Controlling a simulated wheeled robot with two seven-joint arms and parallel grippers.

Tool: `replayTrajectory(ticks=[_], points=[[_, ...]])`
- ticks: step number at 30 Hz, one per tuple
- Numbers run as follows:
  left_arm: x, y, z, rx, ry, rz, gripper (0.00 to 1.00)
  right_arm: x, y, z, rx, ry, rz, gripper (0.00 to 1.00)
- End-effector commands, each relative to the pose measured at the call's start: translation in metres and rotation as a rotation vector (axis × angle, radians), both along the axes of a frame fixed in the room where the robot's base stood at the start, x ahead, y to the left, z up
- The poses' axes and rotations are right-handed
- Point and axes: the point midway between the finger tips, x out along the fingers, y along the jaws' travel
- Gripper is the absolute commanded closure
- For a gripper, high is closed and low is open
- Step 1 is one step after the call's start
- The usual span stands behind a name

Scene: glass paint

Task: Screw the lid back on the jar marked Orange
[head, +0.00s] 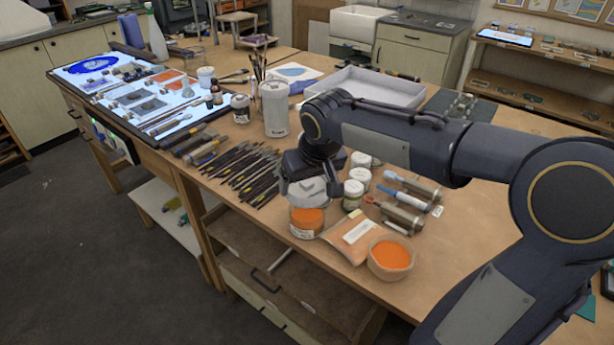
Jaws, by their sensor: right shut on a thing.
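The jar marked Orange (307,224) is a clear jar with orange content and a pale label. It stands upright near the front edge of the workbench. My right gripper (309,188) points down directly over it and is shut on a pale, whitish lid at the jar's mouth. The fingers and wrist hide much of the lid, and I cannot tell whether it sits on the rim or slightly above it. My left gripper is not in view.
An orange powder bowl (391,257) and a packet (351,238) lie close right of the jar. White-lidded jars (353,194) stand just behind. Many dark tools (245,170) lie to the left. A white tray (372,88) is farther back. The bench's front edge is near.

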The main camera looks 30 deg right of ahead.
Motion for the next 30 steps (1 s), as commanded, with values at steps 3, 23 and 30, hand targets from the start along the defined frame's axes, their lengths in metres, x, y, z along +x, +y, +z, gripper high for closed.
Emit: replayTrajectory(ticks=[3,23,30], points=[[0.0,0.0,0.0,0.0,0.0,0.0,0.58,0.0,-0.002,-0.002,0.001,-0.001,0.135,0.36],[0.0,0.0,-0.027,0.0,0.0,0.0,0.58,-0.001,-0.004,-0.025,0.0,0.001,0.847,0.36],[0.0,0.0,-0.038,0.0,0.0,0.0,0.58,-0.001,-0.004,-0.039,-0.002,-0.001,0.845,0.36]])
